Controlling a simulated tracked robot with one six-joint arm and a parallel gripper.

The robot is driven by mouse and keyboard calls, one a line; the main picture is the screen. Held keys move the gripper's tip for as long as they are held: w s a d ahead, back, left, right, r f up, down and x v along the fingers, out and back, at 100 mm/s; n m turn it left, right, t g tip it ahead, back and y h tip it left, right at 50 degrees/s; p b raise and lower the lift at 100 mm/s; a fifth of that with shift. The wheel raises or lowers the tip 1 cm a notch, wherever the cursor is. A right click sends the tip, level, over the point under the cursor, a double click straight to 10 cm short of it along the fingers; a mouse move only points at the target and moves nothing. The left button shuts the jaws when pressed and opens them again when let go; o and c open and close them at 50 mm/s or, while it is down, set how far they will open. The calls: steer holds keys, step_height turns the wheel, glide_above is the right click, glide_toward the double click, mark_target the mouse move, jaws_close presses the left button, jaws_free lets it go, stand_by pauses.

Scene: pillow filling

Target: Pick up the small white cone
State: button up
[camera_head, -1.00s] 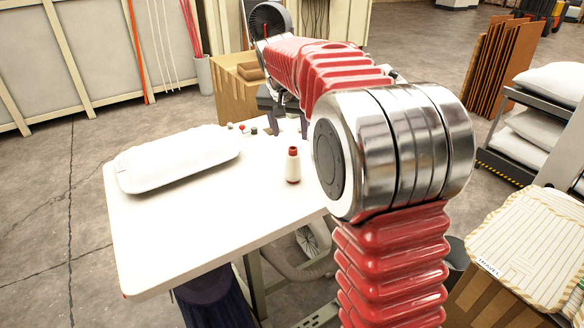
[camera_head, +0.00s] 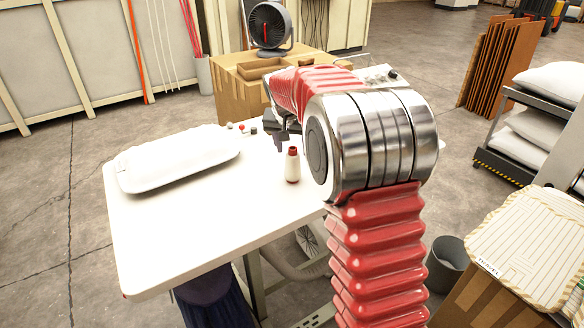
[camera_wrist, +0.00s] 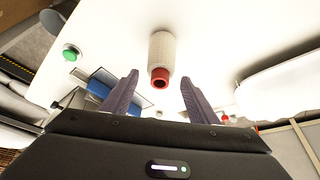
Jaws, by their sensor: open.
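The small white cone (camera_head: 293,168) stands upright on the white table (camera_head: 200,225), with a dark red top, near the table's right side. In the wrist view the cone (camera_wrist: 162,50) lies ahead, its red tip toward me, centred between the fingers. My gripper (camera_wrist: 159,79) is open and empty, with one dark finger on each side of the line to the cone. In the head view my gripper (camera_head: 281,142) is partly hidden by my arm, just behind and left of the cone. I cannot tell the exact gap to it.
A white pillow-like bundle (camera_head: 178,157) lies on the table's left. Small red and dark items (camera_head: 241,128) sit at the back edge. A green button (camera_wrist: 70,52) and a blue item (camera_wrist: 104,85) show in the wrist view. The table's front is clear.

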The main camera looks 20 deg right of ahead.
steer(key=shift+x, duration=2.6)
steer(key=shift+s, duration=0.15)
steer(key=shift+c, duration=0.5)
steer(key=c, duration=1.1)
